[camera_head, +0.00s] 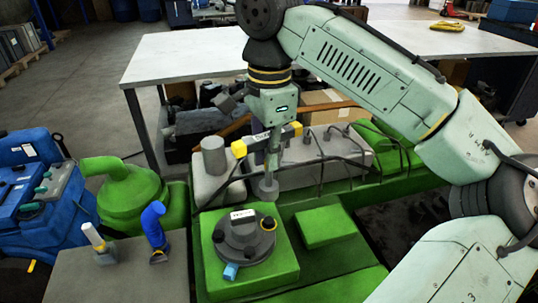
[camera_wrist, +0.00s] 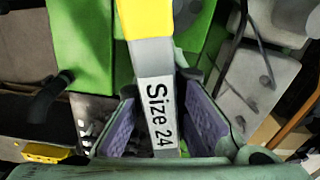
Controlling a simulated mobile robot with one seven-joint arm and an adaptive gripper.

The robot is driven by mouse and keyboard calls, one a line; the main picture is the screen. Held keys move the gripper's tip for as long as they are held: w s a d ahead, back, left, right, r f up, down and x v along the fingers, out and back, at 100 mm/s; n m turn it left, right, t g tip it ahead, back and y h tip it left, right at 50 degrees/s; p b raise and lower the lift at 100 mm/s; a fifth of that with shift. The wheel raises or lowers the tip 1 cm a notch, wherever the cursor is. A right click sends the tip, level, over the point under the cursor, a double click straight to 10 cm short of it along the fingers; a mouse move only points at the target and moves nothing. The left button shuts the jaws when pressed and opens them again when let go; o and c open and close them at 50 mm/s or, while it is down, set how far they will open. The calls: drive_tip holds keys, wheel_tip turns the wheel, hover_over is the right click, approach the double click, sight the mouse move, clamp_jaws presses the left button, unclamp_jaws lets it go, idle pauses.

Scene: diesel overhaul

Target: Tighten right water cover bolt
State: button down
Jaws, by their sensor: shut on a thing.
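My gripper (camera_head: 271,134) is shut on a T-shaped wrench with yellow handle ends (camera_head: 239,149) and a grey middle. In the wrist view the wrench (camera_wrist: 158,108) reads "Size 24" and lies between the purple finger pads. Its shaft hangs down to a round end (camera_head: 268,187) above and behind a dark round cover (camera_head: 240,250). The cover sits on a green block (camera_head: 285,270) and I take it as the water cover.
Grey engine parts with thin pipes (camera_head: 325,155) lie behind the cover. A blue machine (camera_head: 30,190) is far left; a white table (camera_head: 170,60) stands behind.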

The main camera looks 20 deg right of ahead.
sight(268, 184)
drive_tip(key=n, duration=0.5)
drive_tip(key=shift+f+n, duration=0.2)
drive_tip(key=shift+n, duration=0.1)
drive_tip(key=n, duration=0.5)
drive_tip(key=shift+f+n, duration=0.3)
drive_tip(key=shift+n, duration=0.1)
drive_tip(key=n, duration=0.2)
drive_tip(key=f+n+b, duration=0.1)
drive_tip(key=n, duration=0.1)
drive_tip(key=shift+w, duration=0.1)
drive_tip(key=n, duration=0.2)
drive_tip(key=n+b, duration=0.1)
drive_tip(key=n, duration=0.1)
drive_tip(key=n+b, duration=0.1)
drive_tip(key=n, duration=0.1)
drive_tip(key=shift+f, duration=0.3)
drive_tip(key=shift+a+r+n+p, duration=0.1)
drive_tip(key=shift+r+n+p, duration=0.15)
drive_tip(key=shift+n+p, duration=0.35)
drive_tip(key=n+p, duration=0.2)
drive_tip(key=n, duration=0.1)
drive_tip(key=shift+f, duration=0.25)
drive_tip(key=shift+f+n, duration=0.3)
drive_tip(key=shift+n, duration=0.7)
drive_tip(key=n, duration=0.4)
drive_tip(key=shift+f, duration=0.3)
drive_tip(key=shift+f+n, duration=0.25)
drive_tip(key=shift+n, duration=0.35)
drive_tip(key=shift+f+b, duration=0.4)
drive_tip(key=shift+f, duration=1)
